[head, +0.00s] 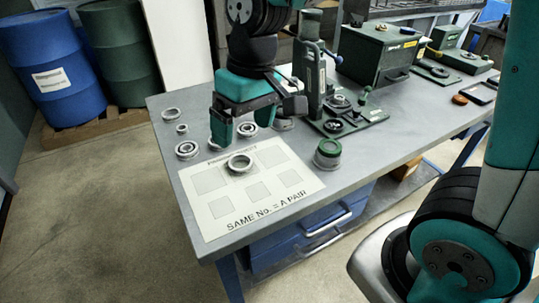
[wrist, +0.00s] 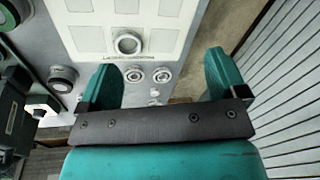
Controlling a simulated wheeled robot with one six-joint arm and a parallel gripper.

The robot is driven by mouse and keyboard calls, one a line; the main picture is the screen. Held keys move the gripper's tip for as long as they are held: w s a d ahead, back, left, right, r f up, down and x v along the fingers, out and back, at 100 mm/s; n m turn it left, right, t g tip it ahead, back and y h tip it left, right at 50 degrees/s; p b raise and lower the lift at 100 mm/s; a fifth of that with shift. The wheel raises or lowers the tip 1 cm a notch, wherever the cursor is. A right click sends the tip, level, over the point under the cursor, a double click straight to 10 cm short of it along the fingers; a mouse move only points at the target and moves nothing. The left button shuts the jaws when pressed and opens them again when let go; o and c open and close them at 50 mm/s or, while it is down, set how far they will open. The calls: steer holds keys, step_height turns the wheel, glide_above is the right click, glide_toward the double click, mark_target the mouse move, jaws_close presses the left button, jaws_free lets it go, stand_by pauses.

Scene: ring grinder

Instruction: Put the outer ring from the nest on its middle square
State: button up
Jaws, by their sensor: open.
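A steel outer ring (head: 240,163) lies flat on the white mat (head: 240,221), over the middle square of the row nearer the bearings. It also shows in the wrist view (wrist: 128,44), apart from my fingers. My gripper (head: 242,134) is open and empty, pointing down above the table, behind the ring in the head view. In the wrist view my two teal fingers (wrist: 160,72) stand wide apart with nothing between them. I cannot make out which fixture is the nest; a green press fixture (head: 313,80) stands right of my gripper.
Several bearings and rings, one a bearing (head: 187,150), lie on the table left of and behind the mat. A dark green box (head: 378,55) stands farther back. The table's front edge is clear.

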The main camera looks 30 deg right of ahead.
steer(key=s+a+r+n+y, duration=0.1)
steer(key=s+r+n+y, duration=0.1)
steer(key=s, duration=1.2)
steer(key=shift+a+r+n, duration=0.35)
steer(key=shift+a+n, duration=0.05)
steer(key=shift+n, duration=0.2)
